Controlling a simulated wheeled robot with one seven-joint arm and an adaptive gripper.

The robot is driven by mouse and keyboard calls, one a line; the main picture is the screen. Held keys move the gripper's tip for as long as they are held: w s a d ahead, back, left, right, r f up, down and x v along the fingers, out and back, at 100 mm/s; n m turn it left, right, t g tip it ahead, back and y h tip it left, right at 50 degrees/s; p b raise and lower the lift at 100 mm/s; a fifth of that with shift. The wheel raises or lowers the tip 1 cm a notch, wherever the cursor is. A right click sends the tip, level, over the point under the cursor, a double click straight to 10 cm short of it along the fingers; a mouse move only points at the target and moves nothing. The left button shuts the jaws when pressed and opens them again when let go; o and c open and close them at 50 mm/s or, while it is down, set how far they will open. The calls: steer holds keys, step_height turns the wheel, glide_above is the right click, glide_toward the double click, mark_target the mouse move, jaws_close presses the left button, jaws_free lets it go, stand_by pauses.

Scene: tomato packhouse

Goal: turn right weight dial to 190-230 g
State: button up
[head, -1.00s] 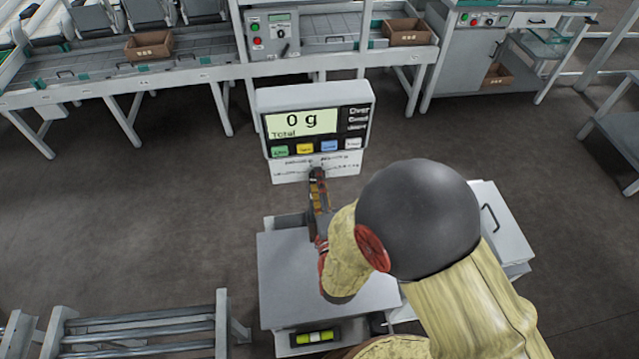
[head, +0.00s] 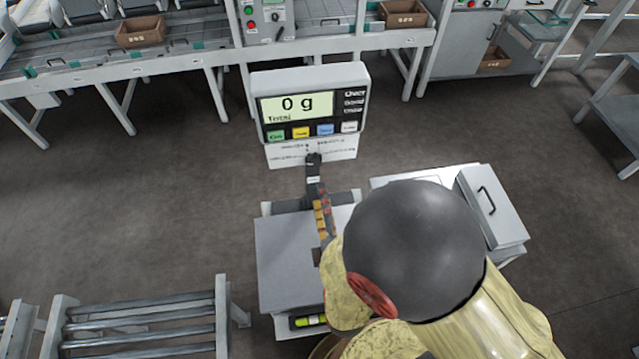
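No weight dial can be clearly made out there; any right dial is too small to tell or hidden.
A roller conveyor (head: 140,325) is at the lower left. Benches with brown boxes (head: 142,31) line the back. Open floor (head: 180,190) lies left of the scale.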

steer(key=shift+v, duration=0.95)
